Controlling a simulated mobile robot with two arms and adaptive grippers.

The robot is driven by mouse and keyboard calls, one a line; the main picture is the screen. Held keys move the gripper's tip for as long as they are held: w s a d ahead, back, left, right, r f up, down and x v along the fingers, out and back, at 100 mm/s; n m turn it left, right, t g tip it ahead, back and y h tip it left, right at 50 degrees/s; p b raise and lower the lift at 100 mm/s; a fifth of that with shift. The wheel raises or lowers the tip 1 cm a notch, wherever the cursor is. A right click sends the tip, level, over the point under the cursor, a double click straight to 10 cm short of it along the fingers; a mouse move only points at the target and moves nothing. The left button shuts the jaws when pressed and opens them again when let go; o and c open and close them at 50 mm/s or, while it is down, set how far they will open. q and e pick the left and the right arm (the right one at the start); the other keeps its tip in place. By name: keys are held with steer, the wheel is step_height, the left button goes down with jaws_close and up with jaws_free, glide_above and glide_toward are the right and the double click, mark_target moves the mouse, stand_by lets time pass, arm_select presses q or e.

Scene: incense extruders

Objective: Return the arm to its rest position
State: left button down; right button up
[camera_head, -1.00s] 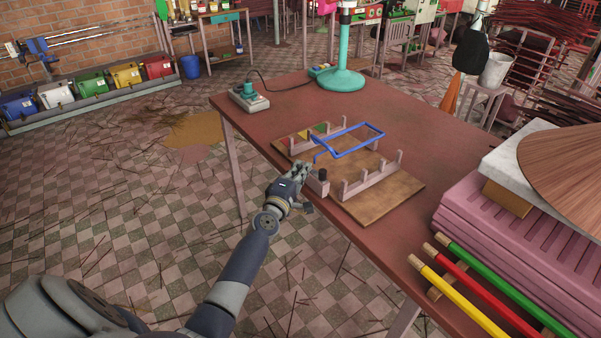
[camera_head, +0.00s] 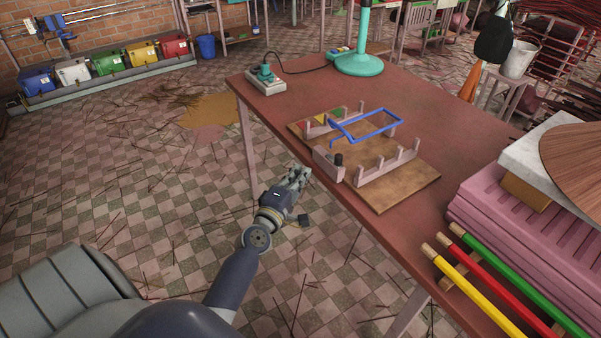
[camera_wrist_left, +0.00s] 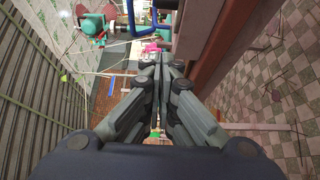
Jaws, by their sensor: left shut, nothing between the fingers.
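My left gripper (camera_head: 296,176) is shut and empty in the head view. It hangs over the tiled floor, just off the near left edge of the red-brown table (camera_head: 330,95), apart from the wooden fixture on it. In the left wrist view its fingers (camera_wrist_left: 160,62) meet with nothing between them. The wooden fixture (camera_head: 405,187) has upright posts and a blue frame (camera_head: 372,138) resting on top. My right gripper does not show in either view.
A control box (camera_head: 266,84) and a teal stand (camera_head: 359,65) are at the table's back. Pink slabs (camera_head: 490,208) and yellow, red and green bars are at the right. Sticks litter the floor, which is otherwise open left of the table.

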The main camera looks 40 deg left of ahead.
arm_select(q)
steer(key=shift+a, duration=0.1)
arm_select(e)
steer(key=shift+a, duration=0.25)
arm_select(q)
steer(key=s+d+f+m+g+h, duration=0.1)
steer(key=s+d+f+m+g, duration=0.3)
steer(key=f, duration=0.8)
steer(key=s+d+f+m+g+h, duration=0.1)
steer(key=s+d+f+m+g, duration=0.15)
steer(key=s+f, duration=0.6)
steer(key=s+d+f+m+g+h, duration=0.15)
steer(key=d+f+m, duration=0.25)
steer(key=f, duration=1)
steer(key=s+d+f+m+g, duration=0.1)
steer(key=s+f+m+g, duration=0.2)
steer(key=s+f, duration=0.3)
steer(key=s+d+f+m+g, duration=0.1)
steer(key=s+f+m+g, duration=0.2)
steer(key=s, duration=1.4)
steer(key=s+d+f+m+g, duration=0.1)
steer(key=s+f+m, duration=0.5)
steer(key=s, duration=0.6)
step_height(320, 180, down, 3)
steer(key=shift+s+r+g+y, duration=0.15)
steer(key=shift+g+y, duration=0.2)
steer(key=shift+g, duration=0.55)
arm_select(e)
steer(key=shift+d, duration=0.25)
